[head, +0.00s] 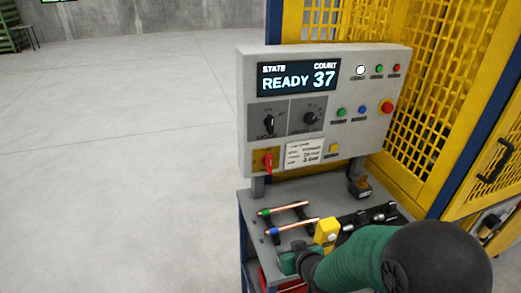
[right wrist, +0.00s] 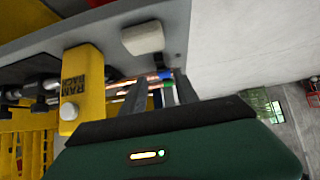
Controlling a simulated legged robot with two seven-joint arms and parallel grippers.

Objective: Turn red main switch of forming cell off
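The red main switch (head: 267,162) sits on a yellow plate at the lower left of the grey control panel (head: 350,62). Its red handle points roughly up and down. The panel display (head: 298,77) reads READY 37. My right gripper (head: 292,257) is low over the bench, below and apart from the switch; its fingers are hard to make out in the head view. In the right wrist view its two fingers (right wrist: 159,78) stand apart with nothing held between them. The switch is not recognisable in the wrist view. My left gripper is out of view.
Copper tubes (head: 283,209) lie on the bench (head: 258,198) beside a yellow RAM BACK block (head: 327,230), also close in the right wrist view (right wrist: 82,85). Yellow mesh guarding (head: 455,90) stands right of the panel. Open floor (head: 120,150) lies to the left.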

